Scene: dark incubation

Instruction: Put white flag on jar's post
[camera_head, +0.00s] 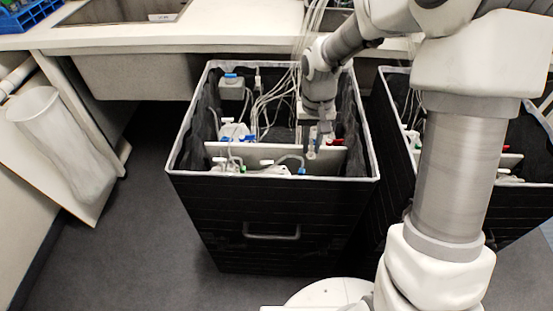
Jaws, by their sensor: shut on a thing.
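My gripper (312,150) reaches down into the black fabric bin (270,215), over the right half of a light divider panel near the front. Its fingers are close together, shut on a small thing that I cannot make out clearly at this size. Small white pieces, one at the divider's middle (267,162), show near it, but I cannot tell whether any is the white flag. White jar-like vessels with tubes stand in the bin, one at its left side (234,131). The jar's post cannot be told apart from the tubing.
Small blue, green and red caps lie around the vessels; a red one (336,142) is right of my gripper. White tubes (275,92) hang into the bin. A second black bin (400,160) stands at the right, partly behind my arm. A counter (230,25) runs behind.

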